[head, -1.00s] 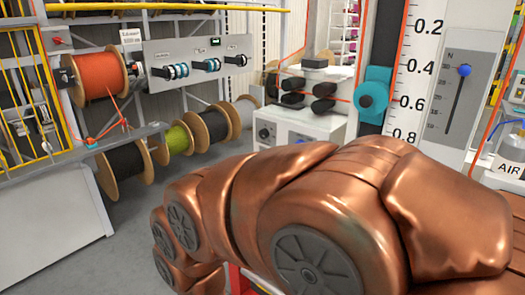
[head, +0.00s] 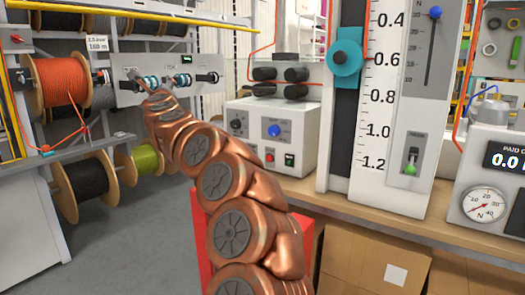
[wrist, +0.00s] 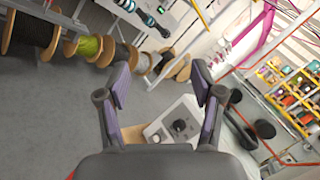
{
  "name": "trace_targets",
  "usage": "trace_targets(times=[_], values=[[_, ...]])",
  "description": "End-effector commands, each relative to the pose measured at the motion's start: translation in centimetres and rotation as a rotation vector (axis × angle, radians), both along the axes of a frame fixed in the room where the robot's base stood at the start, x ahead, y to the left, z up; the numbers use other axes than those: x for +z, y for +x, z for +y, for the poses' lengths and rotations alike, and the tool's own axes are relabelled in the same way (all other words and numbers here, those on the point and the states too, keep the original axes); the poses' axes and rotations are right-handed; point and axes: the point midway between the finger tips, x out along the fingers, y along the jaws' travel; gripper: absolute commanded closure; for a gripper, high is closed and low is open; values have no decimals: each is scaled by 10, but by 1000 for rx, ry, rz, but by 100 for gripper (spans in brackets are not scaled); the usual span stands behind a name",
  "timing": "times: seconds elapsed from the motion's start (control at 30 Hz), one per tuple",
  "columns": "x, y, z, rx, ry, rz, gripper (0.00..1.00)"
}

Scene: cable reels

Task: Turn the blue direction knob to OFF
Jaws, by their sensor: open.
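The blue direction knob (head: 274,130) is on the front of a white control box (head: 300,150), right of a dark knob (head: 236,124). The position it points to is too small to read. In the wrist view my gripper (wrist: 160,84) is open and empty, with its two fingers wide apart. Part of the control box (wrist: 160,125) shows below and between the fingers, with a dark knob (wrist: 180,125) on it. The blue knob is not visible in the wrist view. In the head view my arm reaches up and left, and the gripper cannot be made out.
Rollers (head: 282,82) sit on top of the control box. A tall scale (head: 385,110) with a teal clamp (head: 345,58) stands to its right. Cable reels (head: 58,82) and a grey panel (head: 125,90) are at left. A cardboard box (head: 375,262) is under the bench.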

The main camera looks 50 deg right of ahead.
Motion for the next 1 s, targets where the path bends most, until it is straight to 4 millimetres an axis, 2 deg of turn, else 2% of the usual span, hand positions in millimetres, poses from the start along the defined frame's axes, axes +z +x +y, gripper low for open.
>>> trace_targets(times=[0.03,0.1,0.2,0.33,0.43,0.57,1.0], values=[[-34,-11,-46,-109,89,-57,33],[-60,-38,-104,-261,200,-147,33],[-101,-80,-169,-454,325,-263,33],[-146,-132,-221,-654,426,-384,33],[-168,-160,-241,-748,470,-444,33],[-179,-178,-252,-807,492,-484,33],[-178,-178,-277,-814,492,-485,33]])
